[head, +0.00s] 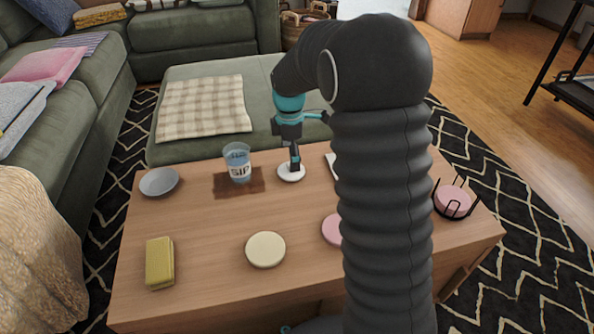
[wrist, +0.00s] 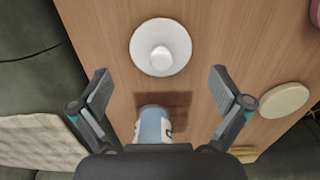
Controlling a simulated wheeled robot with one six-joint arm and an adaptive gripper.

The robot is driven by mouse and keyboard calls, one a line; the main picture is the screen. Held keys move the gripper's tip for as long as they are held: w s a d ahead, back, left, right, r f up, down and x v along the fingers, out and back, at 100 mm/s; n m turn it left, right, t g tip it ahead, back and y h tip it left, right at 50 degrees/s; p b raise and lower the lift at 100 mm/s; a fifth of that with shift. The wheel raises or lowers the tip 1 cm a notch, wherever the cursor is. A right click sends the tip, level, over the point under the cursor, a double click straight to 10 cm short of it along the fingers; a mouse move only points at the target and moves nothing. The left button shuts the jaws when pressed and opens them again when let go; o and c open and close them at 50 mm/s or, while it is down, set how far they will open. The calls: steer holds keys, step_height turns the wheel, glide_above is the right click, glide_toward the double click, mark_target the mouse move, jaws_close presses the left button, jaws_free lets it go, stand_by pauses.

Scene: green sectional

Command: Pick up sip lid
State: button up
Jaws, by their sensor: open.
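The sip lid (head: 287,175) is a small white disc lying flat on the wooden table, right of the clear blue SIP cup (head: 237,165). In the wrist view the lid (wrist: 142,50) shows whole, with a round raised knob in its middle. My gripper (head: 295,162) is over the lid in the head view, fingers pointing down; I cannot tell its exact height. In the wrist view my gripper (wrist: 161,88) is open, fingers wide apart and nothing held. The lid appears ahead of the fingertips there. The cup (wrist: 153,124) shows between the fingers, partly hidden by the gripper body.
The cup stands on a brown mat (head: 224,190). A grey bowl (head: 159,182), yellow sponge (head: 160,262), cream disc (head: 266,250) and pink disc (head: 331,229) lie around the table. A black wire holder (head: 457,209) with pink discs stands at right. My arm hides part of the table.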

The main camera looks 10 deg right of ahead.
steer(key=shift+d+f, duration=0.1)
steer(key=shift+f, duration=1.75)
steer(key=c, duration=1.3)
steer(key=shift+s+f, duration=0.15)
steer(key=c, duration=0.5)
steer(key=shift+o, duration=0.2)
